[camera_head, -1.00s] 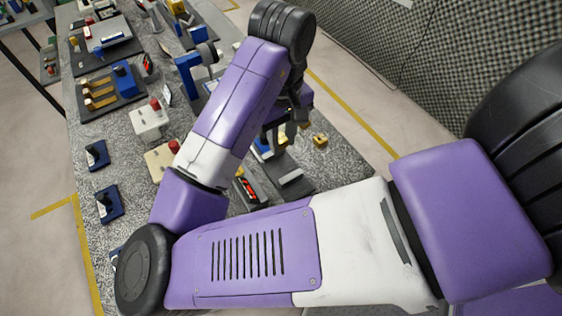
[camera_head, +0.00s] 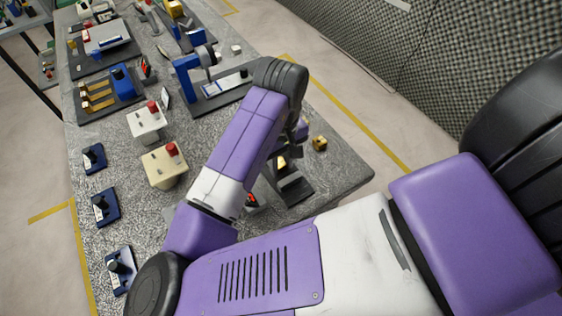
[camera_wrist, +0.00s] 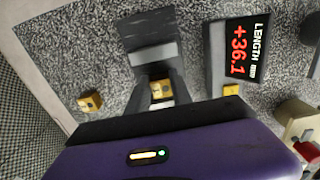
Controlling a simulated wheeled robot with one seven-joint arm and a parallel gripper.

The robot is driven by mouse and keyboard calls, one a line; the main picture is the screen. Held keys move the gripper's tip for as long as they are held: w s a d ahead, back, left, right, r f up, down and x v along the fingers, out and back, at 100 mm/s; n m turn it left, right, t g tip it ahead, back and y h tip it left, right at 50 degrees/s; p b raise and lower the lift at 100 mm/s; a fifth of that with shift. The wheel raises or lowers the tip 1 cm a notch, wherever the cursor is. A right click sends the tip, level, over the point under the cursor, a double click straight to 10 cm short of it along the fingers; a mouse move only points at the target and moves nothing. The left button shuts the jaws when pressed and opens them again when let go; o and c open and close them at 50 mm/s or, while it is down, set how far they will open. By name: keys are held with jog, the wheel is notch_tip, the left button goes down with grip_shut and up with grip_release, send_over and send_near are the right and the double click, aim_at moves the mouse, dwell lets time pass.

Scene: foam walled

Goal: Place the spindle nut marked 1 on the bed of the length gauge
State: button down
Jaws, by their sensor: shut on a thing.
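My gripper (camera_wrist: 160,94) is shut on a small gold spindle nut (camera_wrist: 160,88). The mark on this nut is too small to read for certain. The nut also shows under the wrist in the head view (camera_head: 281,163). The length gauge has a dark base with a pale grey bed (camera_wrist: 152,54), directly by my fingertips in the wrist view. It shows partly behind my arm in the head view (camera_head: 293,186). I cannot tell whether the held nut touches the bed. The gauge's display (camera_wrist: 239,52) reads +36.1 in red.
One gold nut (camera_wrist: 90,101) lies on the table to the left, and another (camera_wrist: 231,90) is near the display's lower end. A cream box with a red button (camera_head: 165,166) and a blue-framed device (camera_head: 205,82) stand nearby. The table edge is close on the right.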

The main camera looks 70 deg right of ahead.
jog(key=shift+f, duration=0.15)
jog(key=c, duration=1.1)
grip_release()
jog(key=shift+c, duration=0.2)
